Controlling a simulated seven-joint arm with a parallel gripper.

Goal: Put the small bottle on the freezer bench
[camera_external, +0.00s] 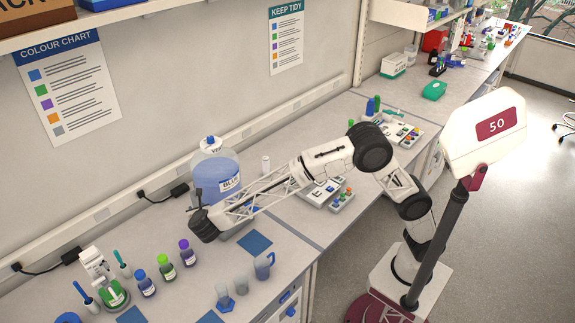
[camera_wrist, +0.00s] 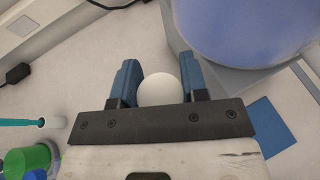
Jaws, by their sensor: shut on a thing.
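My gripper (camera_wrist: 158,72) is shut on a white round-topped thing (camera_wrist: 158,90), which sits between its two blue fingers in the wrist view. It looks like a small bottle seen from above, but its sides and base are hidden. In the external view my wrist end (camera_external: 203,226) is low over the near bench (camera_external: 190,271), just in front of the large blue jug; the fingers and the held thing are hidden there. I cannot tell which surface is the freezer bench.
The large blue jug (camera_external: 214,174) stands close behind my gripper. Bottles with blue (camera_external: 146,285), green (camera_external: 167,268) and purple (camera_external: 187,253) caps stand to the left. Beakers (camera_external: 242,284) and a blue mat (camera_external: 255,243) are nearer.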

